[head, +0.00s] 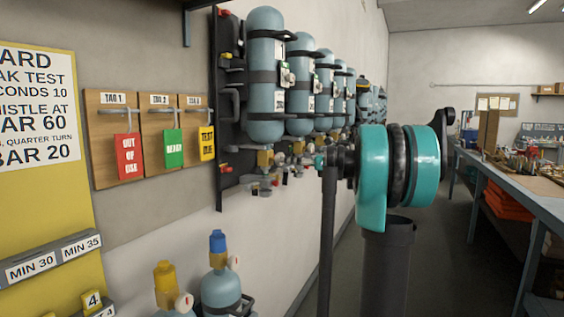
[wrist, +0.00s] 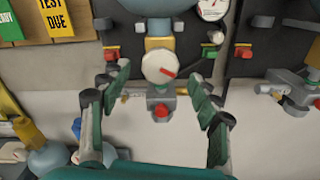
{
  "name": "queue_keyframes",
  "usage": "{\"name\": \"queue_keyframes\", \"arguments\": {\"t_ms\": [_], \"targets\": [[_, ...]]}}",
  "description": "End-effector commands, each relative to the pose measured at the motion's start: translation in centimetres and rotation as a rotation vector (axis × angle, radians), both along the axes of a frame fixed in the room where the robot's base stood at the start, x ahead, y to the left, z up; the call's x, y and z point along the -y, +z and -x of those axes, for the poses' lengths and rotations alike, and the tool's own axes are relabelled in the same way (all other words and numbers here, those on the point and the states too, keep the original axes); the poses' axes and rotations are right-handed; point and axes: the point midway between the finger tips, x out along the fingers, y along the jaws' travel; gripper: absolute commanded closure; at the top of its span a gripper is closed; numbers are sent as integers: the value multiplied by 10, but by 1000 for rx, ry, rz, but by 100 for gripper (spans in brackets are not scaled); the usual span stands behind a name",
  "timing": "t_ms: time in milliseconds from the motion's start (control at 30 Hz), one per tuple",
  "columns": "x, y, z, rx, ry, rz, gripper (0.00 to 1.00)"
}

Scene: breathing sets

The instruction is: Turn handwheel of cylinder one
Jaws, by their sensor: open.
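The nearest blue-grey cylinder (head: 265,75) hangs valve-down at the left end of the wall rack. In the wrist view, the bottom of a cylinder (wrist: 152,7) shows at the top with a brass valve body (wrist: 158,44) below it. I cannot tell which part is the handwheel. My gripper (wrist: 160,76) is open, with its fingers on either side of the dial in the picture and nothing held. Contact cannot be judged.
More cylinders (head: 301,85) run along the rack's black backboard (head: 228,130). Side fittings (wrist: 296,84) stand right of my fingers. Tags hang on a wooden board (head: 150,140) at left. Shorter cylinders (head: 221,290) stand below. A cluttered workbench (head: 540,187) is at right.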

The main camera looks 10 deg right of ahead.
Motion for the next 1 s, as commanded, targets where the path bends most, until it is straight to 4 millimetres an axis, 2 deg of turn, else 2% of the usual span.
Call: {"name": "queue_keyframes", "arguments": {"t_ms": [100, 267, 633, 1000], "targets": [[-16, 0, -11, 0, 3, 0, 38], [-28, 0, -20, 0, 1, 0, 38], [-31, 0, -23, 0, 0, 0, 38], [-31, 0, -23, 0, 0, 0, 82]]}}
